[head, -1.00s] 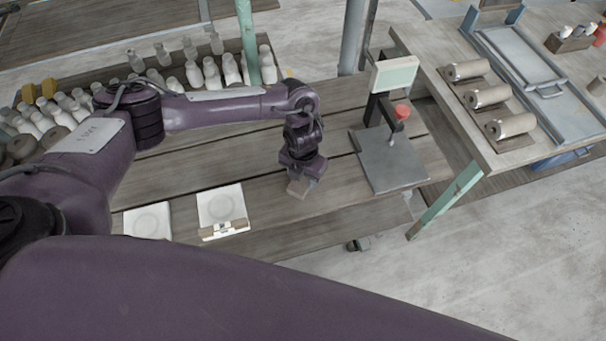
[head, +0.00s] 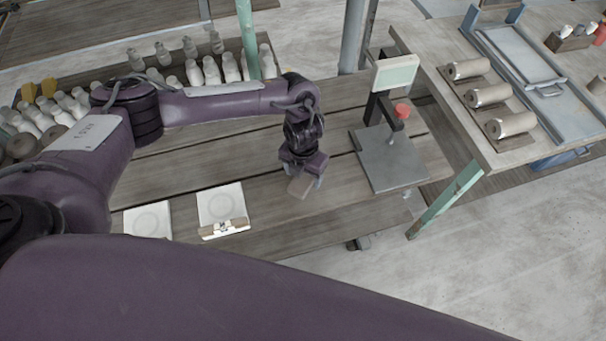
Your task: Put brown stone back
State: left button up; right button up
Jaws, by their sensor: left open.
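A small grey-brown block, which looks like the brown stone (head: 300,187), is on or just above the wooden table right below my left gripper (head: 303,181). The gripper points down and is open, with a fingertip showing at the block's right side. I cannot tell whether the fingers touch it. Two white square plates with round marks stand to the left: one farther left (head: 147,220) and one nearer (head: 220,203). The nearer plate has small brown pieces (head: 238,224) at its front edge. My right gripper is not in view.
Several white bottles (head: 210,72) are at the back left. A side table with several rolls (head: 487,95) is at the right. The table between plates and press is mostly clear.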

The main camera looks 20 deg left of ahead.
aim_at(303, 179)
pick_arm(q)
notch_tip(303, 179, up, 11)
dwell(0.3)
jog(key=shift+s+f, duration=0.1)
dwell(0.4)
